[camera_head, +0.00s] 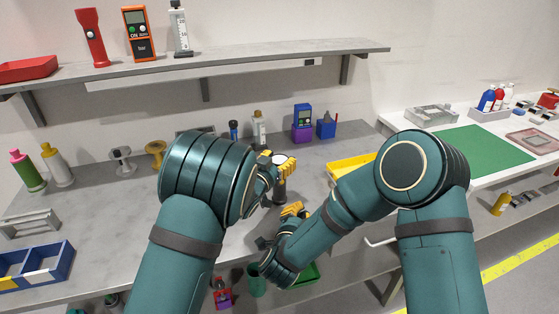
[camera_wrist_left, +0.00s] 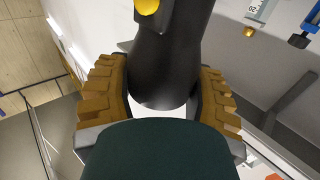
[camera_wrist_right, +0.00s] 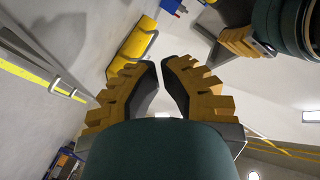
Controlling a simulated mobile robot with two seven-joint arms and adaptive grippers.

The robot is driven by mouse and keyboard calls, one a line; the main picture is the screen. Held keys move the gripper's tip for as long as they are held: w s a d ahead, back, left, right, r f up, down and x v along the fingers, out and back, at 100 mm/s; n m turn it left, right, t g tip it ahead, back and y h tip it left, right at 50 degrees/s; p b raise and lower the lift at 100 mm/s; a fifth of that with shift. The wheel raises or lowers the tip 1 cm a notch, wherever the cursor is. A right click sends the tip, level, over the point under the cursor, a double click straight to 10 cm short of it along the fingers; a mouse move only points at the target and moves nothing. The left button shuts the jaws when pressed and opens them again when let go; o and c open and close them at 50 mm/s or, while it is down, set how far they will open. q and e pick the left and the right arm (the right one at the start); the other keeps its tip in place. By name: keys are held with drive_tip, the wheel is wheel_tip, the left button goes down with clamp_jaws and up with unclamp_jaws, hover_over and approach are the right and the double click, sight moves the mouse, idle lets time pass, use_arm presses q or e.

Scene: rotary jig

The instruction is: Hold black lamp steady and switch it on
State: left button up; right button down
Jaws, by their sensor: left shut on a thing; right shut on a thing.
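The black lamp (camera_head: 280,190) is upright above the grey bench, in my left gripper (camera_head: 279,166). In the left wrist view the lamp (camera_wrist_left: 165,65) fills the space between the yellow-padded fingers, and a round yellow button (camera_wrist_left: 148,5) shows on its side at the top edge. My right gripper (camera_head: 292,210) is below and near the lamp. In the right wrist view its fingertips (camera_wrist_right: 161,65) are almost together, with a narrow gap and nothing visible between them. My left gripper (camera_wrist_right: 240,42) and part of the dark lamp (camera_wrist_right: 208,20) show there at upper right, apart from the right fingertips.
A yellow tray (camera_head: 348,167) lies right of the lamp. The shelf (camera_head: 220,61) above holds a red torch (camera_head: 91,38) and an orange meter (camera_head: 138,34). A blue bin (camera_head: 45,270) sits at left.

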sight(279, 181)
drive_tip(key=shift+s+f+m+g, duration=0.1)
drive_tip(key=shift+s+m+g, duration=0.15)
drive_tip(key=shift+m, duration=0.75)
drive_tip(key=shift+w+h, duration=0.25)
drive_tip(key=shift+h, duration=0.05)
drive_tip(key=shift+w+a, duration=0.4)
drive_tip(key=shift+w, duration=0.95)
drive_tip(key=shift+w+a, duration=0.4)
drive_tip(key=shift+w, duration=0.9)
drive_tip(key=shift+w+a, duration=0.4)
drive_tip(key=shift+w, duration=0.95)
drive_tip(key=shift+w+a, duration=0.15)
drive_tip(key=shift+w, duration=0.25)
use_arm(q)
drive_tip(key=shift+d, duration=0.1)
use_arm(e)
drive_tip(key=shift+w+a, duration=0.1)
drive_tip(key=shift+w, duration=0.3)
drive_tip(key=shift+s, duration=0.35)
drive_tip(key=shift+s+d, duration=0.25)
drive_tip(key=shift+s, duration=0.2)
